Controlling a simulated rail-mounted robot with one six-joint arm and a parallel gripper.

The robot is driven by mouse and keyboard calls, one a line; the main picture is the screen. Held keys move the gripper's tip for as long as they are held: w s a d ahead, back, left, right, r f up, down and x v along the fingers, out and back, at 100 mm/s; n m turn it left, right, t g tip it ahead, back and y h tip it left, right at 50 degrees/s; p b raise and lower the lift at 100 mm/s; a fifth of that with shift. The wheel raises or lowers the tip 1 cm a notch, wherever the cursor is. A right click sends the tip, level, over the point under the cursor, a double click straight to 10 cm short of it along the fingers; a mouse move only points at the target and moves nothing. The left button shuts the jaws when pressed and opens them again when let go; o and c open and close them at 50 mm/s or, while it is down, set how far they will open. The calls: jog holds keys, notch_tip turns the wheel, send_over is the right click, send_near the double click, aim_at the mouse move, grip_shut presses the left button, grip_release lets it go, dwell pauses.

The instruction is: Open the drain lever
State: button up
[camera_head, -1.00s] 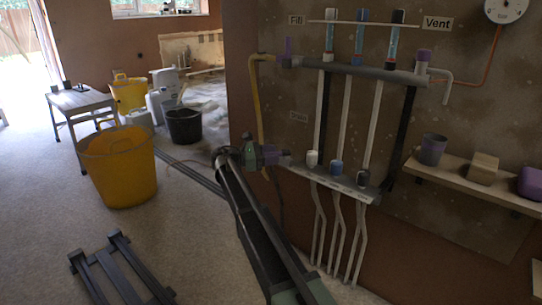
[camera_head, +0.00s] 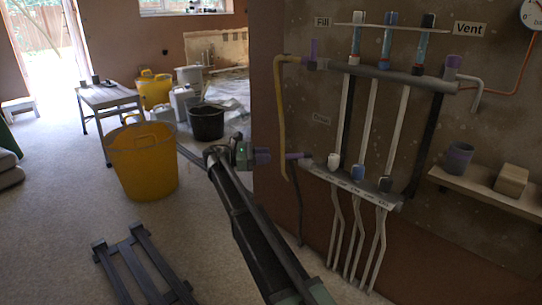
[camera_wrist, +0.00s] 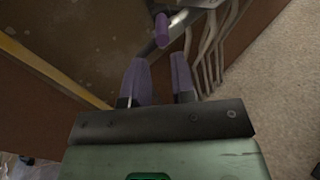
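The drain lever (camera_head: 298,155) is a short purple handle at the left end of the lower manifold (camera_head: 345,183), below the faint Drain label (camera_head: 321,119). In the head view it points sideways to the left. My gripper (camera_head: 266,155) is left of it, with a small gap between. In the wrist view the lever (camera_wrist: 161,30) shows ahead of my two purple fingers (camera_wrist: 160,72). The fingers are apart with nothing between them, so my gripper is open and not touching the lever.
A yellow hose (camera_head: 280,120) hangs close by my gripper. The fill lever (camera_head: 313,50) and vent lever (camera_head: 453,62) stand upright above. A shelf (camera_head: 470,190) with a purple cup (camera_head: 458,158) is at right. A yellow tub (camera_head: 142,165) and table (camera_head: 108,97) stand left on open floor.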

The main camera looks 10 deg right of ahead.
jog(key=shift+m+g+y, duration=0.5)
jog(key=shift+g, duration=0.3)
jog(key=s+d+r+p, duration=0.1)
jog(key=d+r+p, duration=0.1)
jog(key=r+p, duration=0.1)
jog(key=s+d+r+p, duration=0.1)
jog(key=d+r+p, duration=0.4)
jog(key=r+p, duration=0.1)
jog(key=r, duration=0.1)
jog(key=shift+s+d, duration=0.35)
jog(key=shift+s, duration=0.05)
grip_shut()
jog(key=s+d+r+m+t+y+p, duration=0.25)
jog(key=s+d+r+y+p, duration=0.25)
jog(key=s+d+y+p, duration=0.75)
jog(key=m+t+y+b, duration=0.4)
jog(key=m+b, duration=0.1)
jog(key=m, duration=0.7)
send_near(297, 156)
jog(key=s+a+f, duration=0.2)
jog(key=s+f, duration=0.1)
jog(key=f, duration=0.4)
jog(key=w, duration=0.4)
jog(key=shift+d+f, duration=0.15)
jog(key=shift+d, duration=0.2)
